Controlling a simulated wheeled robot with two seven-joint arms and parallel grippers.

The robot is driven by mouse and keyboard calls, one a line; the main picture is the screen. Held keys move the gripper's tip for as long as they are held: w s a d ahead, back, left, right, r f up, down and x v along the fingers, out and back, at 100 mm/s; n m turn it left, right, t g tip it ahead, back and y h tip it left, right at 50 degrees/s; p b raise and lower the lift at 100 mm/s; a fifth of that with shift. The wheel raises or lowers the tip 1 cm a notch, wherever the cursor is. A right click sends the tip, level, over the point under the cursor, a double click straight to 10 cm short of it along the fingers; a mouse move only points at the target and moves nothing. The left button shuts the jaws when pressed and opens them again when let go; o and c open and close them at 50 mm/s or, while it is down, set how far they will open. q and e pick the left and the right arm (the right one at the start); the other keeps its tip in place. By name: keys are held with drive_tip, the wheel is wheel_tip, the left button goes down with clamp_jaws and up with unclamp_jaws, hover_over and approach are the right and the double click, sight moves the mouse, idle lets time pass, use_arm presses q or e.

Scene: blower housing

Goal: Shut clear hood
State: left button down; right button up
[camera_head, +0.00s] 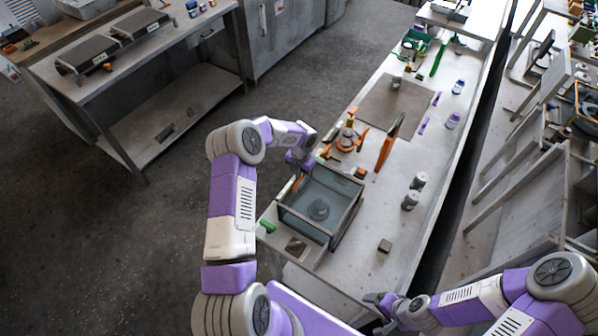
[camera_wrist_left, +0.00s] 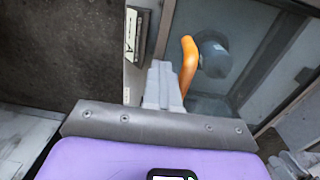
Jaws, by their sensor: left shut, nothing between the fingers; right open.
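The clear hood (camera_head: 345,226) is a grey-framed, see-through box on the bench's near end. A round grey part (camera_head: 318,208) shows inside it and in the left wrist view (camera_wrist_left: 214,58). I cannot tell for sure how far the hood is open. An orange curved handle (camera_wrist_left: 188,66) stands at its edge. My left gripper (camera_head: 298,168) is at the hood's far left corner. In the left wrist view its shut, empty fingers (camera_wrist_left: 164,84) are just left of the handle; contact is unclear. My right gripper (camera_head: 378,301) is open and empty near the bench's front edge.
Behind the hood stand an orange fixture (camera_head: 347,138) and an upright orange-edged piece (camera_head: 385,152). The bench's right side has free room.

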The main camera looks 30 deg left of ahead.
use_arm(q)
drive_tip(key=shift+s+d+f+h, duration=0.25)
drive_tip(key=shift+d+f+h, duration=0.15)
drive_tip(key=shift+f, duration=0.25)
drive_tip(key=r, duration=0.4)
drive_tip(key=shift+w+a+r+b, duration=0.3)
drive_tip(key=shift+w+a+b, duration=0.1)
drive_tip(key=r, duration=0.3)
drive_tip(key=shift+s+r, duration=0.35)
drive_tip(key=shift+w+a+r, duration=0.1)
drive_tip(key=shift+w+r, duration=0.05)
drive_tip(key=shift+r, duration=0.05)
